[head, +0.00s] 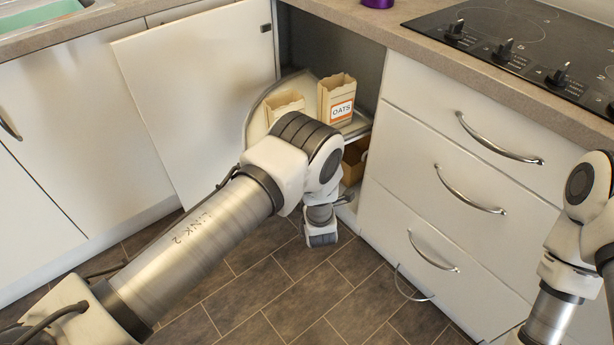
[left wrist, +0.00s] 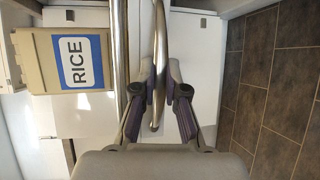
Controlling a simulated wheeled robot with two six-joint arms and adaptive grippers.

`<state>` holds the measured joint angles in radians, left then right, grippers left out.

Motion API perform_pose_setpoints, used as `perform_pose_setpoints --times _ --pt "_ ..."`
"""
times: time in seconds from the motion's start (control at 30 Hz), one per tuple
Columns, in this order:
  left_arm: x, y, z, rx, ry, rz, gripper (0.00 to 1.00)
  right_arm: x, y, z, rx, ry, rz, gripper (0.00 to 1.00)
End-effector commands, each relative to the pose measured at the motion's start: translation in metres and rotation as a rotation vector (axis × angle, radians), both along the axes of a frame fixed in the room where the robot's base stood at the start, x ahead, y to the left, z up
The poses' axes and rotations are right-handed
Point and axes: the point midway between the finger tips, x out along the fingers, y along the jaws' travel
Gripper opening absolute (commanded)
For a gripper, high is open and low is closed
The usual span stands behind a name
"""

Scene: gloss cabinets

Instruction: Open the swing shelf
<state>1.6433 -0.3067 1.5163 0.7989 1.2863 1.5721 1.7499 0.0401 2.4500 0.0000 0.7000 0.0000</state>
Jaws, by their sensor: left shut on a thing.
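The swing shelf (head: 257,124) is a pale tray with a metal rim inside the open corner cabinet. It carries an OATS bag (head: 336,98) and a second tan bag (head: 285,106). My left arm covers its front in the head view, and the left fingers are hidden there. In the left wrist view my left gripper (left wrist: 163,92) is shut on an upright-looking metal rail (left wrist: 161,40) between its fingers. A RICE package (left wrist: 66,62) stands left of it, beside another metal rail (left wrist: 119,50). My right gripper is out of view.
A white cabinet door (head: 190,95) stands open on the left. White drawers (head: 450,190) with curved handles are to the right, under the counter with a black cooktop (head: 520,35). A brown box (head: 355,160) sits low inside. Tiled floor (head: 290,290) is clear in front.

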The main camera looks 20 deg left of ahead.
Motion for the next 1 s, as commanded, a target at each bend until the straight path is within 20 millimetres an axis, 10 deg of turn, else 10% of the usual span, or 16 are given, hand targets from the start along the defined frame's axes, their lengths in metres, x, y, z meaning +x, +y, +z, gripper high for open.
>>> perform_pose_setpoints --times 0.33,0.43,0.77,1.0 --pt "0.000 0.000 0.000 0.000 0.000 0.000 0.00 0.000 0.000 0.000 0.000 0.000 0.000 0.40" --pt "0.000 0.000 0.000 0.000 -0.001 0.000 0.37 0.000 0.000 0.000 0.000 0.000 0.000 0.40" --pt "0.001 0.000 0.003 0.000 -0.001 0.000 0.37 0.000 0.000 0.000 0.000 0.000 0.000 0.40" --pt "0.002 -0.001 0.049 0.003 -0.007 -0.001 0.37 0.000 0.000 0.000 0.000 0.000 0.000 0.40"
